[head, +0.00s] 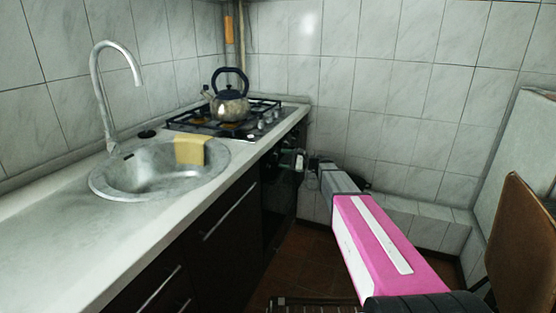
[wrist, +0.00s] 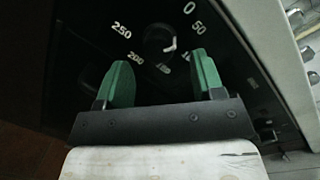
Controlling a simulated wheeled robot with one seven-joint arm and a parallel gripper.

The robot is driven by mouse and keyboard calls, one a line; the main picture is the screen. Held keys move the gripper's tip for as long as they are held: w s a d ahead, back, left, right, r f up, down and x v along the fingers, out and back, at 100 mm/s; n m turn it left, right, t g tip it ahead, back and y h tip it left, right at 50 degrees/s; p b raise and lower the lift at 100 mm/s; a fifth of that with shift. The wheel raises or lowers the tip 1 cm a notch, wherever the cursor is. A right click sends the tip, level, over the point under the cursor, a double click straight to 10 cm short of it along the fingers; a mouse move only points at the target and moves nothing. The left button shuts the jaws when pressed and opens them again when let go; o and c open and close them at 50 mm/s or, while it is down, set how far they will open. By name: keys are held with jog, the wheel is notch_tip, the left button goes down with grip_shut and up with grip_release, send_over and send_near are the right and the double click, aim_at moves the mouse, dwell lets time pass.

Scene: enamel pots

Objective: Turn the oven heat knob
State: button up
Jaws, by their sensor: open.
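The oven (head: 277,205) is the dark front below the hob in the head view. Its heat knob (wrist: 158,41) shows in the wrist view as a dark round knob with a white mark, on a black panel printed with numbers such as 0, 50, 200 and 250. My gripper (wrist: 159,66) is open, with its two green fingers apart and nothing between them. The knob lies just beyond the fingertips, roughly centred between them; I cannot tell whether they touch the panel. In the head view my gripper (head: 298,161) is at the oven's upper front, and the knob cannot be made out.
A kettle (head: 229,105) stands on the gas hob (head: 187,122). A brown chair back (head: 520,240) is at right. Some tiled floor (head: 305,255) shows below my arm.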

aim_at(274, 158)
jog(key=shift+x, duration=1.75)
jog(key=c, duration=0.9)
jog(key=shift+n, duration=0.3)
jog(key=shift+n+h, duration=0.4)
jog(key=shift+n, duration=2.2)
jog(key=o, duration=0.9)
